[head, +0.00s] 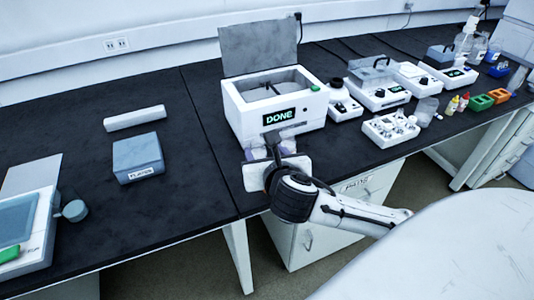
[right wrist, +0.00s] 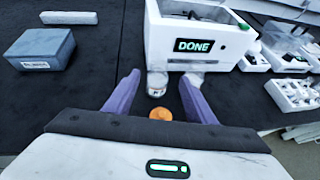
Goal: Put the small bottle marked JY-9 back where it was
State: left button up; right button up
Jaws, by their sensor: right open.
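My right gripper (head: 270,150) is over the bench in front of the white box with the DONE screen (head: 268,118). In the right wrist view its two purple fingers (right wrist: 160,82) are spread apart. A small clear or white bottle with a label (right wrist: 157,86) stands between the fingertips, with a gap on each side. A round orange cap (right wrist: 160,113) shows nearer the palm, between the fingers; I cannot tell what it belongs to. No JY-9 mark is readable on either. In the head view the gripper hides this spot. My left gripper is out of view.
The DONE box has its lid raised. A white rack with several vials (head: 391,131) stands to its right, with devices behind. A grey-blue box (head: 138,158) and a white bar (head: 134,118) lie to the left. The dark bench between is clear.

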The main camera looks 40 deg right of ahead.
jog(key=s+a+f+m+g+y, duration=0.1)
jog(key=s+a+f+m+y, duration=0.1)
jog(key=s+a+f+m, duration=0.3)
jog(key=s+a+f+m+g+y, duration=0.1)
jog(key=s+a+f+m+y, duration=0.2)
jog(key=s+a+f+m, duration=0.2)
jog(key=s+a+f+m+g+y, duration=0.1)
jog(key=s+a+f+m, duration=0.4)
jog(key=s+f+m, duration=0.5)
notch_tip(320, 180, down, 6)
jog(key=m+y, duration=0.1)
jog(key=m, duration=0.8)
jog(key=shift+r+y, duration=0.25)
jog(key=shift+y, duration=0.15)
